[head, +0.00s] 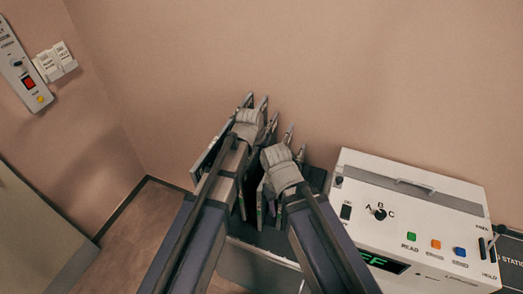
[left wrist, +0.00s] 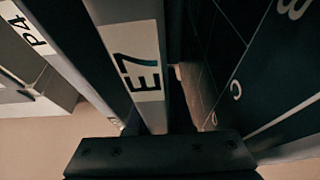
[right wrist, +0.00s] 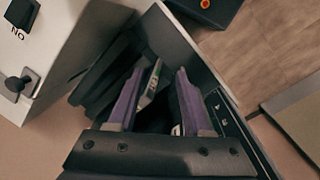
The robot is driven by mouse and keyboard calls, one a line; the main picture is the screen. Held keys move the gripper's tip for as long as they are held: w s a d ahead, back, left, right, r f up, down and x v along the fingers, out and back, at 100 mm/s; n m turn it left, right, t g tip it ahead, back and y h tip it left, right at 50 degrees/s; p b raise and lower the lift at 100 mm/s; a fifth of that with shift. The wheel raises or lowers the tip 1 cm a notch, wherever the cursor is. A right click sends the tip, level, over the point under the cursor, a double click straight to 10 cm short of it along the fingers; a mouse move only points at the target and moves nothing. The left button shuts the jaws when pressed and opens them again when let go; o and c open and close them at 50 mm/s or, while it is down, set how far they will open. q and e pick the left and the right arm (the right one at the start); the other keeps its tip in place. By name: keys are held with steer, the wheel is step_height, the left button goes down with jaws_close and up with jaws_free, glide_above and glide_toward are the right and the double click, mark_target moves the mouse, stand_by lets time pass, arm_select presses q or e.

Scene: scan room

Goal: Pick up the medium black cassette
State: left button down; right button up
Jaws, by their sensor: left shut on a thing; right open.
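Dark upright cassettes stand in a dark rack (head: 268,238) below my arms. My left gripper (head: 255,102) reaches down at the rack. In the left wrist view it is shut on a slim cassette labelled E7 (left wrist: 138,65), whose labelled edge faces the camera. My right gripper (head: 295,143) is beside it, to the right, and open. In the right wrist view a thin cassette edge with a green mark (right wrist: 151,84) lies between its two spread fingers, not visibly clamped. I cannot tell from size which cassette is the medium one. The lower parts of the cassettes are hidden.
A white console (head: 415,215) with a dial, coloured buttons and a green display stands close on the right of the rack. The wall is right behind. A wall panel (head: 25,75) hangs at upper left. Open floor (head: 135,222) lies to the left.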

arm_select(q)
steer(key=shift+r+p, duration=2.6)
steer(key=shift+r, duration=0.6)
steer(key=shift+r+p, duration=4.5)
